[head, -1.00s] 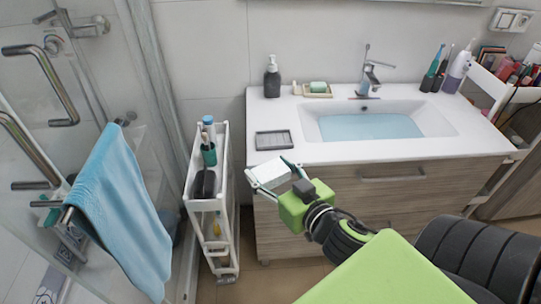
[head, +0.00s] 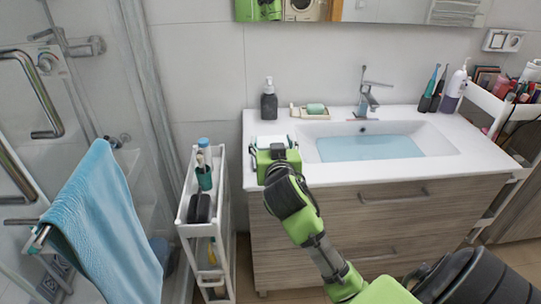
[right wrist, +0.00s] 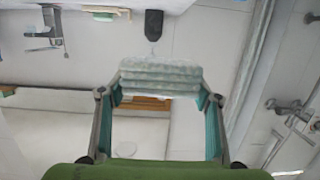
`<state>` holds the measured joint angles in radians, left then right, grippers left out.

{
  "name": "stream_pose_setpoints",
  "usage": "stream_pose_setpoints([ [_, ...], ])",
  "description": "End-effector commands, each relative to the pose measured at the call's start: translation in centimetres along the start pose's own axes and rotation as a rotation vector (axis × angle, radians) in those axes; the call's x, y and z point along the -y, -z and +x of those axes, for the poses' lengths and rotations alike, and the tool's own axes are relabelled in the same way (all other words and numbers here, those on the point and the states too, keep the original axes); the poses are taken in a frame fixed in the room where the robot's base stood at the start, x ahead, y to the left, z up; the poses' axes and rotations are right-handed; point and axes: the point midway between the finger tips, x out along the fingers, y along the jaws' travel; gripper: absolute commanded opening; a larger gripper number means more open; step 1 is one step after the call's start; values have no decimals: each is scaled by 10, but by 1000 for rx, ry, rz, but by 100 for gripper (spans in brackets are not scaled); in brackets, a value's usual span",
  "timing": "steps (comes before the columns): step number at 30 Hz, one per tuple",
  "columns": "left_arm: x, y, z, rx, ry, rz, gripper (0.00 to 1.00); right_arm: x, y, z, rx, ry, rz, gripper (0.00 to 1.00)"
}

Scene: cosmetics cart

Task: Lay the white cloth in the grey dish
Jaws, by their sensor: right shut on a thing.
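My right gripper (head: 272,147) is shut on the folded white cloth (head: 272,141), at the left end of the washbasin counter. In the right wrist view the cloth (right wrist: 160,78) shows as a ribbed, layered pale bundle between the two teal-padded fingers of the gripper (right wrist: 163,95). The grey dish is hidden behind my right gripper and the cloth in the head view. I cannot tell how high the cloth is above the dish or whether they touch. My left gripper is not in view.
A dark soap dispenser (head: 269,104) stands behind the gripper, with a soap tray (head: 309,111) to its right. The water-filled basin (head: 440,143) and tap (head: 366,98) are further right. A narrow white cart (head: 186,217) stands left of the counter. A blue towel (head: 104,225) hangs at the shower.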

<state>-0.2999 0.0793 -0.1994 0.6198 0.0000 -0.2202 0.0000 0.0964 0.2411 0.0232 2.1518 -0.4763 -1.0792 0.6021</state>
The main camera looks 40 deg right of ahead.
Motion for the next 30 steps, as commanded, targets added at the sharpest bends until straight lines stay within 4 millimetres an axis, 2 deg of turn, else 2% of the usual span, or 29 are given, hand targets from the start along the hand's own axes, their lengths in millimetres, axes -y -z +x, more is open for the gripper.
stream_pose_setpoints([
  [1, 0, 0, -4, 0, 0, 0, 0, -2, 0, 15, -1, -3, -6, 32],
  [5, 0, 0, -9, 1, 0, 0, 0, -4, -8, 48, 0, -3, -4, 32],
  [6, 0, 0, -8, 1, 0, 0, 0, -3, -18, 56, 3, -2, -5, 32],
  [12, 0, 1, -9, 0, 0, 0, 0, -4, -44, 88, 0, 1, 0, 32],
  [20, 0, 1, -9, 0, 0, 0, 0, -5, -58, 105, -1, 1, -1, 32],
  [24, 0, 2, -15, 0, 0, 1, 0, -5, -79, 108, 2, 1, -3, 32],
  [30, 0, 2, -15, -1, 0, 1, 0, -4, -87, 110, -3, 3, 1, 32],
])
